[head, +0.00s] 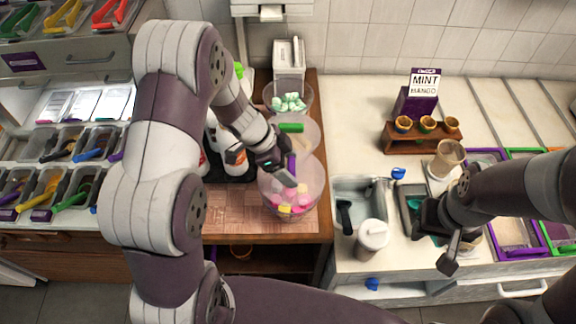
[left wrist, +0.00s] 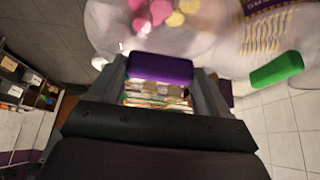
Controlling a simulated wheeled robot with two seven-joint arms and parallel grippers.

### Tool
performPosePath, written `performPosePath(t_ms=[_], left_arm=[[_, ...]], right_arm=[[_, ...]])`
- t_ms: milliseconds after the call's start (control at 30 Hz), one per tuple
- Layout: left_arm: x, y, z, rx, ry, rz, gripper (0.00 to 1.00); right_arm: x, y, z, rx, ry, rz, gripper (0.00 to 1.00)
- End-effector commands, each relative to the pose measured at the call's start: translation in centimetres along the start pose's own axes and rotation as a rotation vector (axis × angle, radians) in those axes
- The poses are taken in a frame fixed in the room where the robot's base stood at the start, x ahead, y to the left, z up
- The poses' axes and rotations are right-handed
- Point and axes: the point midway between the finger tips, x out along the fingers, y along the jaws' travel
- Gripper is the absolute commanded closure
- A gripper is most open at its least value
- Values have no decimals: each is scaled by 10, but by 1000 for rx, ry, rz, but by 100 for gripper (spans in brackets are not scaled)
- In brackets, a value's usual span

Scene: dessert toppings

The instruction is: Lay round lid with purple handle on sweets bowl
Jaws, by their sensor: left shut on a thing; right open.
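The sweets bowl (head: 283,211) is clear and holds pink and yellow sweets. It stands on the wooden counter in the head view, below my left gripper (head: 286,170). My left gripper is shut on the purple handle (left wrist: 160,68) of the clear round lid. The handle also shows in the head view (head: 291,164). The lid is over the bowl, and the sweets (left wrist: 152,14) show through in the left wrist view. The lid's edge is hard to see, so I cannot tell if it touches the rim. My right gripper (head: 448,240) is open, over the right-hand counter.
A clear lid with a green handle (head: 291,128) is just behind the sweets bowl. Behind it is a bowl of mint-green sweets (head: 289,103). A dark tray (head: 236,172) with bottles is left of the bowl. A white-lidded cup (head: 372,237) stands to the right.

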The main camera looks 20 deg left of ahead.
Motion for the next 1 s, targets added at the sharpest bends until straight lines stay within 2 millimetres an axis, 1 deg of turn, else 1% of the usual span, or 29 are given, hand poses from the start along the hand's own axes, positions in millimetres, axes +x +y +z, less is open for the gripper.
performPosePath(t_ms=[33, 167, 567, 1000], left_arm=[[8, 1, 4, -2, 0, 3, 55], [15, 1, 9, -2, 0, 2, 55], [16, 0, 9, -1, 0, 2, 55], [25, 0, 14, -2, 0, 2, 55]], right_arm=[[4, 0, 0, 0, 2, 0, 57], [7, 0, 0, 0, 2, 0, 57], [6, 0, 0, 0, 2, 0, 57], [5, 0, 0, 0, 2, 0, 57]])
